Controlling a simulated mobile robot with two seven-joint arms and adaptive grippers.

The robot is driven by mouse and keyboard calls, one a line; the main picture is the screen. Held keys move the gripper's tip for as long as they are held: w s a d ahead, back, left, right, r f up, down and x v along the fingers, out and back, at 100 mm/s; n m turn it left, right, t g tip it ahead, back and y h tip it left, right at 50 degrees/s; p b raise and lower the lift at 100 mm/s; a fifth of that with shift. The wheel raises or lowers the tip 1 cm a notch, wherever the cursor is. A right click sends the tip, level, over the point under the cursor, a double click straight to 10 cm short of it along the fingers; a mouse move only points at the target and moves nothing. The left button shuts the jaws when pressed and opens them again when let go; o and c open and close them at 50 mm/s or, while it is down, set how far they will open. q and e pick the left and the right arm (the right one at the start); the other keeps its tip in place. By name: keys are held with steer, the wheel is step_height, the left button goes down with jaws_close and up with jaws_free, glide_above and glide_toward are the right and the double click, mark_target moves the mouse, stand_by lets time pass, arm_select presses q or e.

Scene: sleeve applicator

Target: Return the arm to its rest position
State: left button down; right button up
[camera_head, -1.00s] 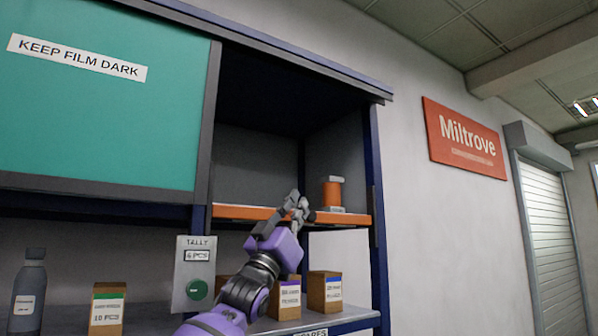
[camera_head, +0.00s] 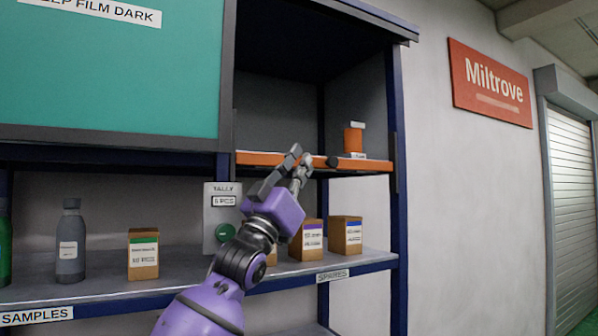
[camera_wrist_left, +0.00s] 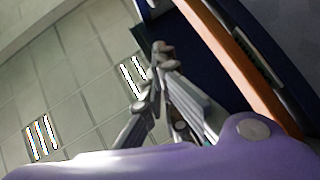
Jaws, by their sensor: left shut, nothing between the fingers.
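My left arm is purple and grey and comes up from the bottom of the head view. My left gripper (camera_head: 298,160) is shut and empty, in front of the orange shelf edge (camera_head: 262,159). In the left wrist view the gripper (camera_wrist_left: 160,52) has its fingertips together with nothing between them. The orange shelf edge (camera_wrist_left: 232,62) runs close beside it there. Whether the gripper touches the shelf cannot be told. My right gripper is out of view.
An orange spool (camera_head: 353,139) stands on the orange-edged shelf. Below, several cartons, a grey bottle (camera_head: 70,243) and a tally board (camera_head: 222,216) stand on the lower shelf. A teal sliding panel (camera_head: 115,80) covers the upper left. Open wall lies to the right.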

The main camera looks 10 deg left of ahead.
arm_select(q)
steer(key=shift+s+a+f, duration=0.3)
steer(key=shift+s+f, duration=0.05)
steer(key=shift+s, duration=0.15)
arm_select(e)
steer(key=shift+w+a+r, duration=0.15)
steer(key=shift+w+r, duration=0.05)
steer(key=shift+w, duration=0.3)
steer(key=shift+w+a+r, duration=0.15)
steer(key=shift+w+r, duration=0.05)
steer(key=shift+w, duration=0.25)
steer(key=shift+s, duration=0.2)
